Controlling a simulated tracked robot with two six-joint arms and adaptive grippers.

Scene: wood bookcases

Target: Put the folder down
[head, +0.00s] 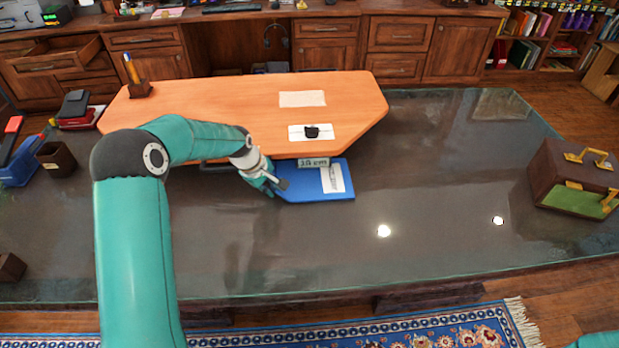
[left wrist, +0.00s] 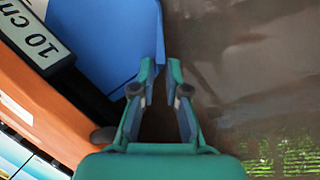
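The blue folder (head: 305,185), with a white label on it, is at the front edge of the orange board, over the dark glass tabletop. A small "10 cm" sign (head: 313,162) is at its back edge. In the left wrist view the folder (left wrist: 105,35) fills the upper left, beside the sign (left wrist: 38,42). My left gripper (head: 277,186) is at the folder's left end. My right gripper is out of view.
The orange board (head: 220,100) carries a paper (head: 302,99), a white card with a black clip (head: 311,132) and a pen holder (head: 139,88). A brown case (head: 570,175) stands at the right of the glass table (head: 430,230). The table's middle and front are clear.

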